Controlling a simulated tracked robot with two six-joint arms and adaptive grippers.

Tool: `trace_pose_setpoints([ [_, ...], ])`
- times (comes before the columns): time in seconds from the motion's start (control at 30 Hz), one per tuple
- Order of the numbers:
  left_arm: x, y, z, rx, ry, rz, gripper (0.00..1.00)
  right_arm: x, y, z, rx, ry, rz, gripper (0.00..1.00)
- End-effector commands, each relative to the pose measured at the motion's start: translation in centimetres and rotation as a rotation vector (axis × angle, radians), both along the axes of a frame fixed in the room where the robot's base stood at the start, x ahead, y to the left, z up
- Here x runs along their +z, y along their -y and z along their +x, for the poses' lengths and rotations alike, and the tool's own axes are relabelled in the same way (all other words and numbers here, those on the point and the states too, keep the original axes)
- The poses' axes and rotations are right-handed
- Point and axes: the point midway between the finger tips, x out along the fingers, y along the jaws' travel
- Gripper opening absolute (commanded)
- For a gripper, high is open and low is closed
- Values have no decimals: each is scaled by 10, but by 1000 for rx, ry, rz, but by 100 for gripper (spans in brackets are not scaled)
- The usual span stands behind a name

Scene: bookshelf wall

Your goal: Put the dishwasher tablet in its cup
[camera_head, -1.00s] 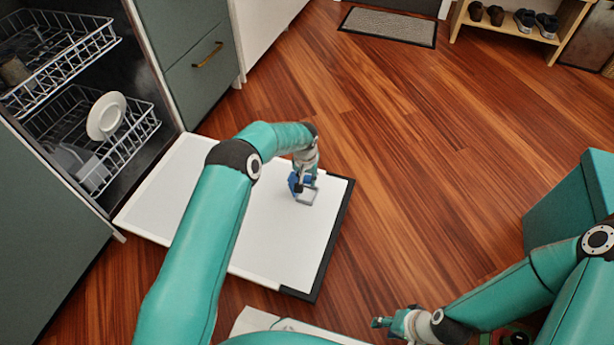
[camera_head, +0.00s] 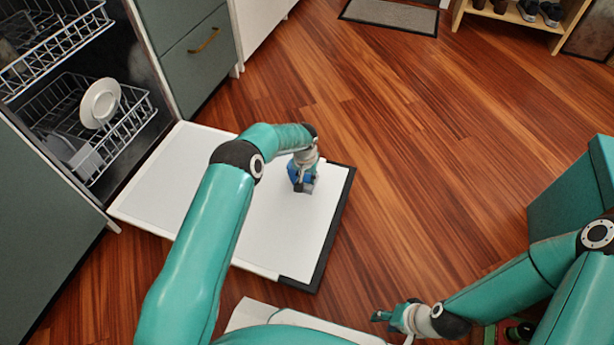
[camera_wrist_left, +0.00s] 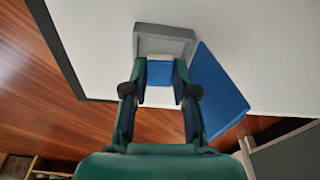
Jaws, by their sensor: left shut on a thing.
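The open dishwasher door (camera_head: 262,235) lies flat, white inside with a dark edge. On it is a small grey square cup (camera_head: 310,186), partly hidden by my left gripper (camera_head: 303,186). In the left wrist view the cup (camera_wrist_left: 150,31) has a raised rim, and a flat blue lid (camera_wrist_left: 222,90) stands open beside it. My left gripper (camera_wrist_left: 160,90) is shut on the tablet (camera_wrist_left: 160,73), which is white and blue. The tablet is at the cup's near edge; I cannot tell whether it touches the cup. My right gripper (camera_head: 384,316) is empty, away from the door; its opening is unclear.
The dishwasher's lower rack (camera_head: 135,122) holds a white plate (camera_head: 100,103), and the upper rack (camera_head: 60,45) is above it. A teal box (camera_head: 570,195) stands at the right. The wooden floor between them is clear.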

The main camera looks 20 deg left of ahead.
Motion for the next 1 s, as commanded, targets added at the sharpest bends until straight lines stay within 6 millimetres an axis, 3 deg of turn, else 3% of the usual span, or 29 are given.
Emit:
trace_pose_setpoints([
  [0.23,0,0,0,1,0,0,10,0,0,0,0,0,0,40],
  [0.27,0,0,0,1,0,0,30,0,0,0,0,0,0,40],
  [0.43,0,-1,0,1,0,0,56,0,0,0,0,0,0,40],
  [0.77,3,-2,0,2,1,2,56,1,0,0,0,0,0,40],
  [1.0,32,-2,-4,2,3,1,56,1,0,0,0,0,0,40],
])
